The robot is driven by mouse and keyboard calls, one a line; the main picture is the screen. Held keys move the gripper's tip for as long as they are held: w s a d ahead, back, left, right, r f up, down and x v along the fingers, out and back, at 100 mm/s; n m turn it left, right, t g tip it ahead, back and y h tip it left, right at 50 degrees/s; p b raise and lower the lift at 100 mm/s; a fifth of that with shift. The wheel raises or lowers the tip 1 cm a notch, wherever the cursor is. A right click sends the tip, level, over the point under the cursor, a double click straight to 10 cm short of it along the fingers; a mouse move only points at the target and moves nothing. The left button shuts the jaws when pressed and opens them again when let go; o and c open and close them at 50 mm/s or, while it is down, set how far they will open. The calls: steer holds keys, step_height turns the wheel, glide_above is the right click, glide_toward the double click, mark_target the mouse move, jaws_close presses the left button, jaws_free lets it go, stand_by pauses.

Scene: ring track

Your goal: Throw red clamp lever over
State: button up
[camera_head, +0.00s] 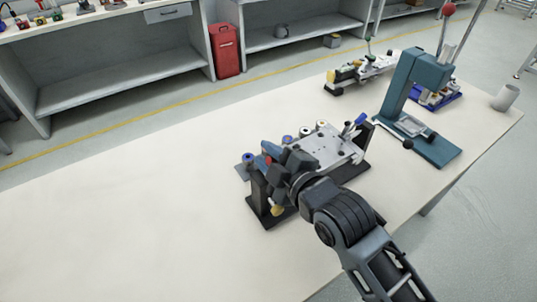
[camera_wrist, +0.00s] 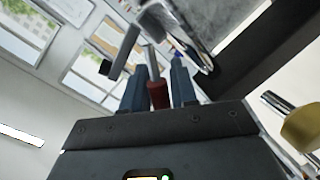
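The red clamp lever (camera_wrist: 157,95) stands between the two blue fingers of my gripper (camera_wrist: 158,82) in the wrist view. Its metal shank rises beyond the red grip. The fingers are parted on either side of it, with narrow gaps apparent. In the head view my gripper (camera_head: 268,152) is at the left end of the grey clamping fixture (camera_head: 325,147), and a little of the red lever shows beside the fingers. My gripper and wrist hide most of the lever and that end of the fixture there.
The fixture has a blue-handled lever (camera_head: 356,122) at its right end and dark supports. A teal press (camera_head: 415,90), another fixture (camera_head: 365,69) and a grey cup (camera_head: 505,97) stand farther right. The table's left side is clear. A red canister (camera_head: 225,50) stands beyond.

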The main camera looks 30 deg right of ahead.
jaws_close()
steer(key=shift+d+r+m+y+p, duration=0.2)
steer(key=shift+m+y+p, duration=0.15)
steer(key=shift+m, duration=0.15)
steer(key=shift+o, duration=0.2)
jaws_free()
steer(key=b+v, duration=0.1)
steer(key=v, duration=0.7)
steer(key=shift+a+f, duration=0.1)
steer(key=shift+a, duration=0.05)
